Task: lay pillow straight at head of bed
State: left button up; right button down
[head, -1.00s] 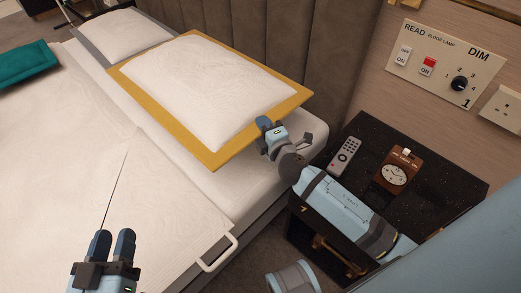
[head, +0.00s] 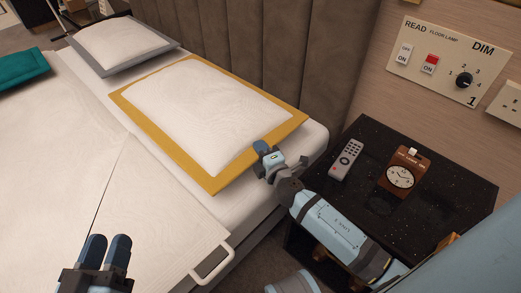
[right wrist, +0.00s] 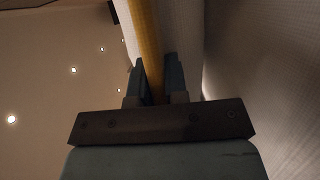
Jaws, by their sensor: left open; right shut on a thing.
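A white pillow with a mustard-yellow border (head: 200,115) lies near the headboard on the right side of the bed (head: 60,180). My right gripper (head: 268,158) is at the pillow's near right corner, shut on its yellow edge. In the right wrist view the yellow border (right wrist: 147,45) runs down between the two fingers (right wrist: 157,82). My left gripper (head: 104,252) is open and empty above the bed at the lower left, apart from the pillow.
A grey-edged white pillow (head: 122,45) lies further along the headboard (head: 265,50). A teal cushion (head: 20,68) is at far left. The black nightstand (head: 380,230) holds a remote (head: 346,160) and a brown clock (head: 402,172). A rail (head: 213,266) stands at the bed's side.

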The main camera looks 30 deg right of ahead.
jog(key=shift+f+b, duration=0.5)
jog(key=shift+b, duration=0.1)
pick_arm(q)
jog(key=shift+f+g, duration=0.4)
jog(key=shift+f, duration=0.5)
pick_arm(e)
jog(key=c, duration=1.1)
grip_release()
jog(key=shift+s+f, duration=0.1)
jog(key=shift+f, duration=0.05)
jog(key=shift+c, duration=0.2)
jog(key=shift+r+p, duration=0.55)
jog(key=shift+p, duration=0.1)
jog(key=shift+s+f, duration=0.1)
jog(key=shift+s, duration=0.2)
pick_arm(q)
notch_tip(320, 180, down, 2)
jog(key=g+b, duration=0.1)
jog(key=b, duration=0.2)
jog(key=shift+d+f, duration=0.15)
jog(key=shift+f, duration=0.05)
pick_arm(e)
jog(key=s, duration=1.1)
jog(key=shift+s+r, duration=0.15)
jog(key=shift+r, duration=0.1)
pick_arm(q)
jog(key=shift+r, duration=0.1)
